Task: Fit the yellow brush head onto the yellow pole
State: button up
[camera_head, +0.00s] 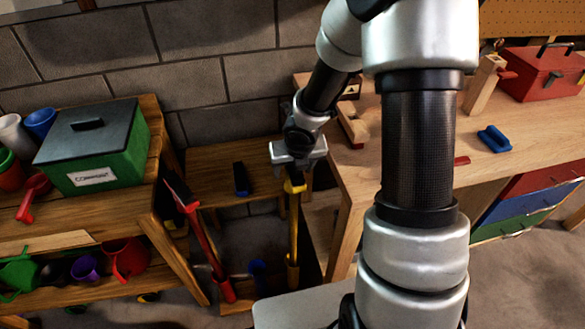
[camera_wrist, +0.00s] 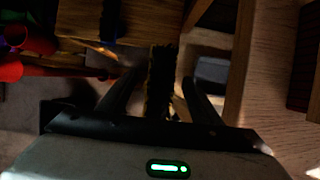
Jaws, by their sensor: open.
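The yellow pole (camera_head: 293,225) stands upright in an orange holder between the low bench and the right workbench. My gripper (camera_head: 296,172) is directly above its top, pointing down. A yellow piece (camera_head: 295,187), apparently the yellow brush head, shows at the pole's top under my gripper. In the wrist view the brush head (camera_wrist: 162,72), with dark bristles and a thin yellow edge, lies between my two open fingers. The fingers appear apart from it on both sides. The joint between head and pole is hidden, so I cannot tell how fully they are fitted.
A red pole with a dark brush (camera_head: 205,240) leans left of the yellow pole. Another dark brush head (camera_head: 241,179) lies on the low bench (camera_head: 215,160). The right workbench (camera_head: 345,185) edge is close to my gripper. A green box (camera_head: 95,155) stands at left.

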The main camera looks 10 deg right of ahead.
jog(key=p+v, duration=0.9)
jog(key=v, duration=0.6)
jog(key=shift+s+r+p, duration=0.2)
jog(key=shift+r+p, duration=0.15)
